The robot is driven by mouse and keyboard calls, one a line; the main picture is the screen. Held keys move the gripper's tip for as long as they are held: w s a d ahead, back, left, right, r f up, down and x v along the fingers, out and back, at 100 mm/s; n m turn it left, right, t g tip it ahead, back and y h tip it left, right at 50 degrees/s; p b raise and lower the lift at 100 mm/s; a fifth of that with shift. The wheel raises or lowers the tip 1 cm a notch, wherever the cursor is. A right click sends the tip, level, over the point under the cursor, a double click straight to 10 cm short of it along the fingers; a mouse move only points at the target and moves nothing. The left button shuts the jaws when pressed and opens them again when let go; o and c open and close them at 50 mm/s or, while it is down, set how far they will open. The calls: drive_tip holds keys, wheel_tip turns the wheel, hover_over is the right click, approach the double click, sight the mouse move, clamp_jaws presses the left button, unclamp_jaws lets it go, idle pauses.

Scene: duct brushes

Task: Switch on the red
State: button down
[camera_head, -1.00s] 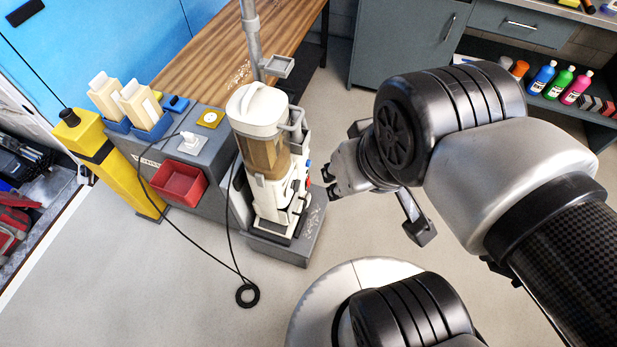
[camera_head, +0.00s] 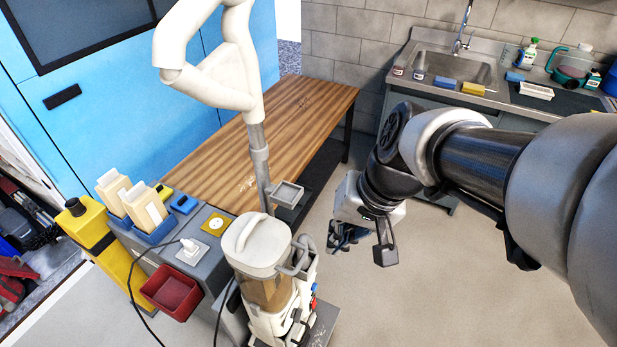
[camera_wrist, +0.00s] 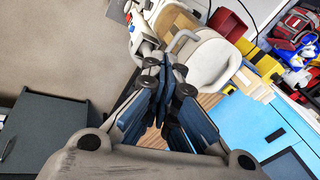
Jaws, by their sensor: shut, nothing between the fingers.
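A small red switch (camera_head: 313,302) sits on the right side of the white upright machine (camera_head: 262,250), just below a small blue one (camera_head: 314,288). Whether the red switch is on or off is too small to tell. My gripper (camera_head: 338,244) is shut and empty, to the right of the machine and apart from it. In the wrist view the closed fingers (camera_wrist: 167,70) point toward the machine, whose white lid (camera_wrist: 208,62) shows beyond them.
A grey bench unit left of the machine carries a white plug (camera_head: 188,248), a yellow socket plate (camera_head: 215,224) and a red bin (camera_head: 171,292). A sink counter (camera_head: 440,68) stands at the back right; floor right of the machine is clear.

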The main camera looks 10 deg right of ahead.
drive_tip(key=w+d+f+m+y+p, duration=0.1)
drive_tip(key=w+d+f+m+y, duration=0.2)
drive_tip(key=w+f+m, duration=0.6)
drive_tip(key=w+d+f+m+y+p, duration=0.15)
drive_tip(key=w+f, duration=0.25)
drive_tip(key=f, duration=0.4)
drive_tip(key=w+d+f+m, duration=0.1)
drive_tip(key=w+d+f, duration=0.25)
drive_tip(key=f, duration=0.45)
drive_tip(key=s+d+f+m, duration=0.1)
drive_tip(key=s+f+m, duration=0.2)
drive_tip(key=f, duration=0.7)
drive_tip(key=s+d+f+m+t+p, duration=0.1)
drive_tip(key=s+f+m, duration=0.3)
drive_tip(key=f, duration=0.6)
drive_tip(key=s+d+f+m+h, duration=0.1)
drive_tip(key=s+f+m, duration=0.2)
drive_tip(key=f, duration=0.7)
drive_tip(key=shift+s+f+t, duration=0.25)
drive_tip(key=shift+s+t, duration=0.05)
drive_tip(key=shift+t, duration=0.1)
drive_tip(key=shift+f, duration=0.1)
